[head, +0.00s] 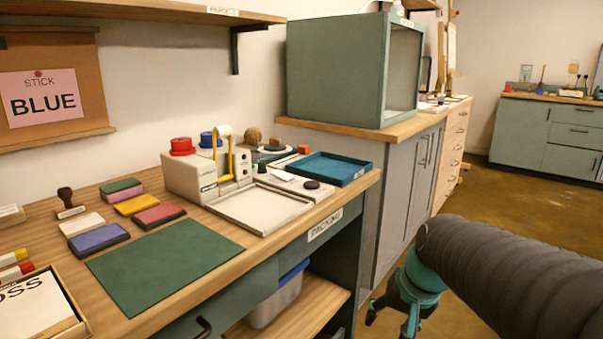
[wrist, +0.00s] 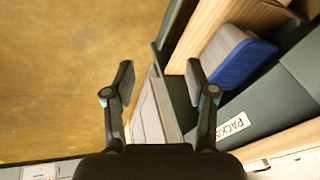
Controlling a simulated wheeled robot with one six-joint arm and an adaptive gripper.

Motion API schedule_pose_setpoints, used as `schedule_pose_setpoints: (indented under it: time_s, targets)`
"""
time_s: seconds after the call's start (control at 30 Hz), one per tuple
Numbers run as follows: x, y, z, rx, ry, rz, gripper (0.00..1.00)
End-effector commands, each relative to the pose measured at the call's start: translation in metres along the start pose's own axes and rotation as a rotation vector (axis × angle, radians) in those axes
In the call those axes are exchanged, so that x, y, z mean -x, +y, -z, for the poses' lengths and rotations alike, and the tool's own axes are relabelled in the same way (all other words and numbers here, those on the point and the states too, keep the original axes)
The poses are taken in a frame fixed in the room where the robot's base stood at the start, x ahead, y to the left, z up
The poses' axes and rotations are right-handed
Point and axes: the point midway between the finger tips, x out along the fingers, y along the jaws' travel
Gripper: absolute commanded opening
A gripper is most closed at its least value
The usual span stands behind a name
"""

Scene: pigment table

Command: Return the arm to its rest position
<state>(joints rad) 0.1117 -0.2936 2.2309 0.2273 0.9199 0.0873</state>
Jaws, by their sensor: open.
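My gripper (head: 392,302) hangs at the lower right of the head view, at the end of my dark sleeved arm. It is off the front edge of the wooden table (head: 340,188), over the floor side, and points downward. In the wrist view my gripper (wrist: 160,85) has its two black fingers wide apart with nothing between them. Beyond the fingers are the brown floor (wrist: 60,80) and a grey panelled cabinet front. I see no held object.
The table holds a green mat (head: 165,262), several coloured pads, a white tray (head: 260,208) and a blue tray (head: 328,168). A bin with a blue lid (head: 280,300) sits on the shelf below. A green booth (head: 335,70) stands behind. Floor at right is free.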

Motion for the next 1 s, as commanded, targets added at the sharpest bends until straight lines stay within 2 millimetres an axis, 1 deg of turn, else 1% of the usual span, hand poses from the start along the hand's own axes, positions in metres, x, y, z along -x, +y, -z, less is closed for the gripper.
schedule_pose_setpoints:
  time_s: [0.03,0.1,0.2,0.3,0.4,0.47,0.53,0.63,1.0]
  targets:
    - [0.004,0.007,-0.018,0.068,0.014,-0.028,0.56]
    - [0.008,0.018,-0.039,0.157,0.031,-0.070,0.56]
    - [0.013,0.031,-0.067,0.244,0.059,-0.117,0.56]
    - [0.018,0.039,-0.089,0.292,0.090,-0.143,0.56]
    - [0.025,0.041,-0.103,0.317,0.128,-0.142,0.56]
    - [0.030,0.039,-0.107,0.326,0.150,-0.134,0.56]
    - [0.037,0.036,-0.108,0.335,0.178,-0.126,0.56]
    - [0.042,0.033,-0.109,0.343,0.199,-0.119,0.56]
    - [0.043,0.031,-0.110,0.347,0.200,-0.116,0.56]
